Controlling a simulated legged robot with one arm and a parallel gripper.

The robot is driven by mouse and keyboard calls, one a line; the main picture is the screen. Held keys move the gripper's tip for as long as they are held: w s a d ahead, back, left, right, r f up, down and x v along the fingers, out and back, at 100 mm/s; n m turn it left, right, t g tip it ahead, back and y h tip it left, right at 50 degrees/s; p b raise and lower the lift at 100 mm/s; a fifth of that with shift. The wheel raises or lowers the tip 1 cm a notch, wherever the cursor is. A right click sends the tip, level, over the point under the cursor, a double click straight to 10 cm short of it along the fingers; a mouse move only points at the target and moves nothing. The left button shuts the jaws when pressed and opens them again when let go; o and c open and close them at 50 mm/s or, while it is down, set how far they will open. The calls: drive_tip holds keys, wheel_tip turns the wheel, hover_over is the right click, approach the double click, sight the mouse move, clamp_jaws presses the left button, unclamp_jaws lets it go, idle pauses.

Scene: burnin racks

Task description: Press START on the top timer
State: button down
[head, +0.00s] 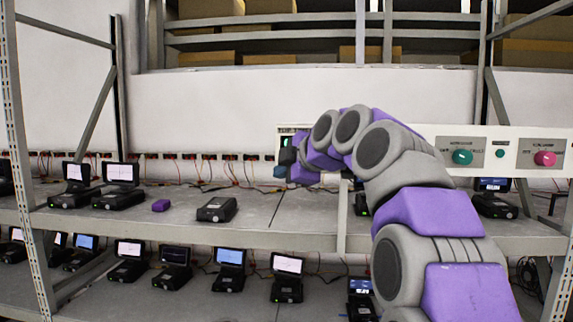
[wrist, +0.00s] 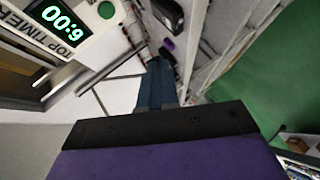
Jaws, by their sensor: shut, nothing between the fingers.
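The top timer (wrist: 60,25) shows at the upper left of the wrist view, with lit green digits on a dark display and a "TOP TIMER" label. A round green button (wrist: 106,9) sits on the white panel beside the display; I cannot read a label on it. In the head view the timer's display (head: 287,142) is a small green-lit patch at the panel's left end, partly hidden by my arm. My gripper (head: 280,172) is shut and empty, just below and in front of that end. In the wrist view its fingers (wrist: 157,82) appear apart from the button.
The white panel (head: 404,131) runs right, carrying a green knob (head: 462,157), a small teal button (head: 499,153) and a pink knob (head: 545,158). Below, a rack shelf (head: 270,207) holds several devices with small screens and a purple block (head: 161,205). Metal uprights (head: 22,160) flank the shelves.

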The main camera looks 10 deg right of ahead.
drive_tip(key=w+d+p, duration=0.2)
drive_tip(key=w+p, duration=0.3)
drive_tip(key=w, duration=0.3)
drive_tip(key=shift+d, duration=0.4)
drive_tip(key=shift+w, duration=0.2)
idle(1.6)
drive_tip(key=shift+w+d, duration=0.15)
drive_tip(key=shift+w, duration=0.15)
drive_tip(key=shift+w+d, duration=0.1)
drive_tip(key=shift+w, duration=0.2)
idle(1.0)
drive_tip(key=shift+s, duration=0.15)
drive_tip(key=shift+s+a+b, duration=0.25)
drive_tip(key=shift+s+b, duration=0.35)
drive_tip(key=shift+b, duration=0.15)
